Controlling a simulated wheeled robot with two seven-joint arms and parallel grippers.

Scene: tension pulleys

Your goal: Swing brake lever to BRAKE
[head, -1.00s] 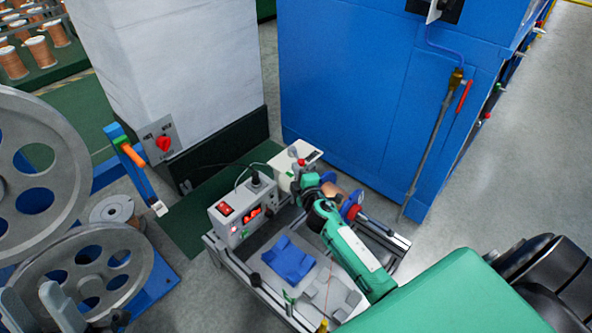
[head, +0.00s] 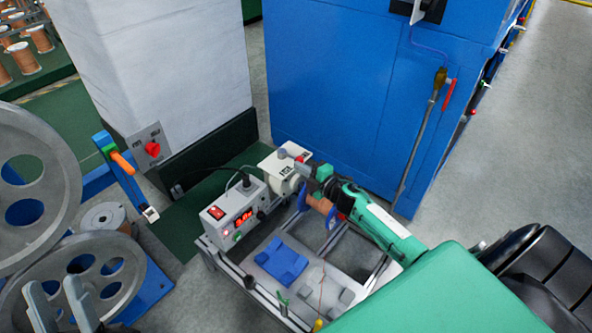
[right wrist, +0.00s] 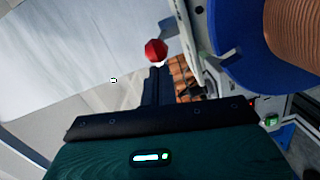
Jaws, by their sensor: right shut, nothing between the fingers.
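A lever with a red ball knob shows just past my right fingertips in the right wrist view (right wrist: 156,50). In the head view its red knob (head: 303,158) is small, beside the white motor box (head: 279,166) on the winding bench, and my gripper partly hides it. My right gripper (right wrist: 157,72) is shut and empty, its tips close to the knob; I cannot tell whether they touch it. It also shows in the head view (head: 308,168). My left gripper (head: 52,287) is low at the left edge, with its grey fingers apart and nothing seen between them.
A control box (head: 232,213) with a red display stands beside the motor box. A copper spool with blue flanges (head: 316,212) lies below my right forearm. A blue cabinet (head: 350,110) and a white column (head: 165,70) stand behind. Large grey pulleys (head: 60,190) fill the left.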

